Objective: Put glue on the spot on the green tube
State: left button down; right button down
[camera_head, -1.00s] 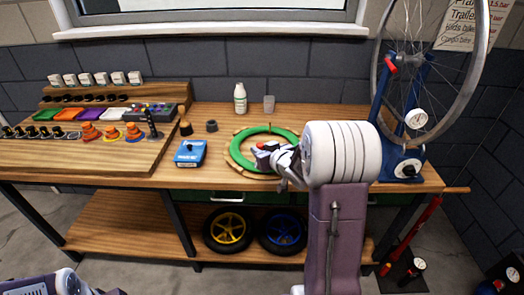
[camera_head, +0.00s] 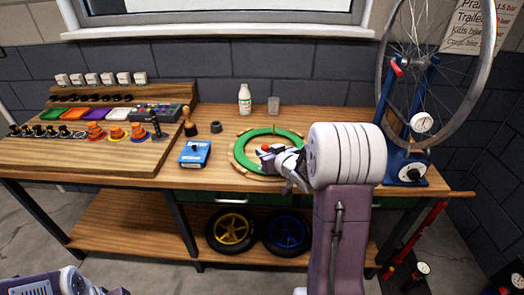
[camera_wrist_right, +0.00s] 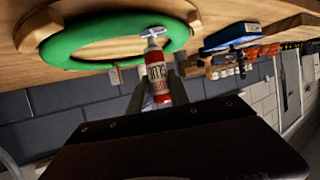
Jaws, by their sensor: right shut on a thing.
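The green tube (camera_head: 241,148) lies as a ring on a wooden holder on the bench; its right part is hidden behind my right arm. In the right wrist view the green tube (camera_wrist_right: 75,50) shows close by. My right gripper (camera_head: 283,160) is over the ring's right side. In the right wrist view my right gripper (camera_wrist_right: 158,90) is shut on a red and white glue tube (camera_wrist_right: 157,73), whose pale tip points at the green tube's edge. I cannot tell if the tip touches it. The spot cannot be made out. My left gripper is not in view; part of my left arm shows bottom left.
A blue box (camera_head: 195,153) lies left of the ring. A white bottle (camera_head: 244,99) and a clear cup (camera_head: 273,106) stand behind it. A truing stand with a wheel (camera_head: 408,165) is at the right. The bench front between box and ring is clear.

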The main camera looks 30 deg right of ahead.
jog(key=shift+s+d, duration=0.1)
dwell(0.3)
jog(key=shift+w+a+b, duration=0.3)
jog(key=shift+w+a, duration=0.4)
jog(key=shift+a, duration=0.1)
jog(key=shift+s+d, duration=0.1)
jog(key=shift+d, duration=0.05)
jog(key=shift+s+d+p, duration=0.4)
jog(key=shift+s+d, duration=0.2)
jog(key=shift+d, duration=0.05)
notch_tip(320, 180, up, 7)
jog(key=p, duration=0.7)
